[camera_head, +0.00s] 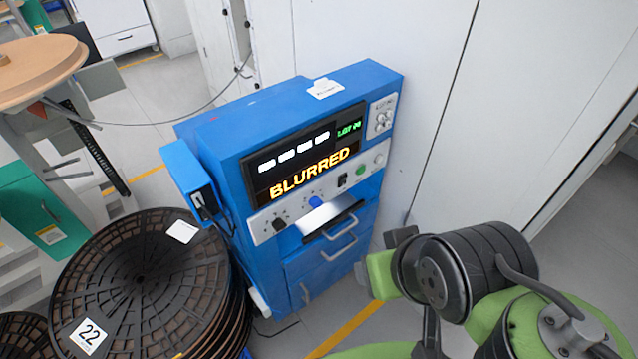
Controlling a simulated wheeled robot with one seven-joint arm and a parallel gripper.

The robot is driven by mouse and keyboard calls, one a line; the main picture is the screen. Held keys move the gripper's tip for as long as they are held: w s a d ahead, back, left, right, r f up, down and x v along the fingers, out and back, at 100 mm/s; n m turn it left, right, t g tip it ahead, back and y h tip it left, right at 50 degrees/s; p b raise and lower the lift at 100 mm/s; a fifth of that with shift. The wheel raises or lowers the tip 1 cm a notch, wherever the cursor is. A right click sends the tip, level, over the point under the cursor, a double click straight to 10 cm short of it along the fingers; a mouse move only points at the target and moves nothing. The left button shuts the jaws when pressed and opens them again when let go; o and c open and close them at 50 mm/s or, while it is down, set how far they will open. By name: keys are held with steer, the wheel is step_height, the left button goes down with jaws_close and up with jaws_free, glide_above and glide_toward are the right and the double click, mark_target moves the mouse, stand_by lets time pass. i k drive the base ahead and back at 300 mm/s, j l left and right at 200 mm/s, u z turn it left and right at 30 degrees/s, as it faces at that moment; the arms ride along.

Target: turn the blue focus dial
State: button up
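The blue focus dial (316,201) is a small round knob on the pale control strip (300,211) of a blue cabinet (225,135). It sits to the right of a black knob (279,224) and below a dark display (306,152) that reads "BLURRED" in yellow. My green and black arm comes in from the lower right. My gripper (396,242) seems to be the dark end at the arm's left, to the right of the cabinet and apart from the dial. Its fingers are not clear, and I cannot tell whether they are open or shut.
A stack of dark reels (140,275) stands left of the cabinet's front. A tray slot (331,220) juts out below the strip, over drawers with handles. A green button (360,170) and a black switch are further right. A white wall (520,100) stands behind.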

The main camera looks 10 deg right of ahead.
mark_target(315, 202)
steer(key=k+l+u, duration=0.35)
steer(key=i+j+u, duration=0.2)
steer(key=j, duration=0.2)
steer(key=i+j+u, duration=0.25)
steer(key=i+j, duration=0.05)
steer(key=j, duration=0.05)
